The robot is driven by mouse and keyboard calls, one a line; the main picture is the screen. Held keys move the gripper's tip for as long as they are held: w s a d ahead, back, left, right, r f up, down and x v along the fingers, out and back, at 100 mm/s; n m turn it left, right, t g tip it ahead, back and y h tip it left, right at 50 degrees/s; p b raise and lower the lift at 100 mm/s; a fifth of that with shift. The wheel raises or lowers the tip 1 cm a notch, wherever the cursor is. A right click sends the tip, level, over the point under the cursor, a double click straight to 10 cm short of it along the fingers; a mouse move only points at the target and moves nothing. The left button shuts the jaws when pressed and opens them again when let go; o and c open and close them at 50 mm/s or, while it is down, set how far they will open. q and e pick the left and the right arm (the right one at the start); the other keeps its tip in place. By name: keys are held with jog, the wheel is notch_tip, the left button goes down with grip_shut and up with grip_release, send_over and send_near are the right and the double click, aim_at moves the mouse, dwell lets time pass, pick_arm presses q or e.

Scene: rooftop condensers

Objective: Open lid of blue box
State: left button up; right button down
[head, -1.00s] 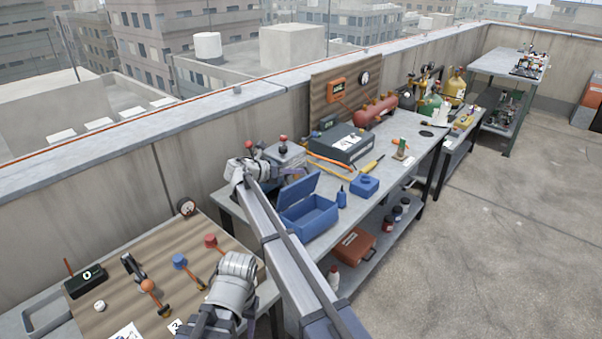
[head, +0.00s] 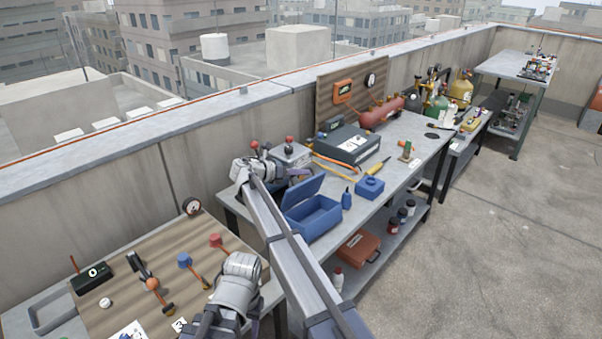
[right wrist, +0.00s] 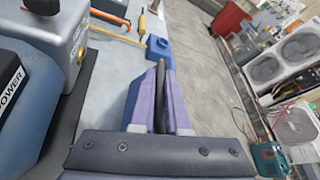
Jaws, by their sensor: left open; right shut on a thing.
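The blue box (head: 318,222) stands on the grey workbench with its lid (head: 303,192) raised and tilted back, and its inside shows. My right gripper (head: 298,172) is at the lid's upper edge, shut on the lid. In the right wrist view its purple fingers (right wrist: 160,95) are close together around a thin dark edge; most of the lid is hidden there. My left gripper (head: 235,328) is low in the head view above the wooden board's near side, partly cut off by the frame; it is open and apart from the box.
Mallets, including a blue-headed one (head: 185,261), lie on the wooden board at left. My right forearm crosses in front of the bench.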

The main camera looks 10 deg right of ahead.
jog(key=c, duration=0.9)
grip_release()
pick_arm(q)
jog(key=shift+r, duration=0.1)
pick_arm(e)
jog(key=shift+a, duration=0.1)
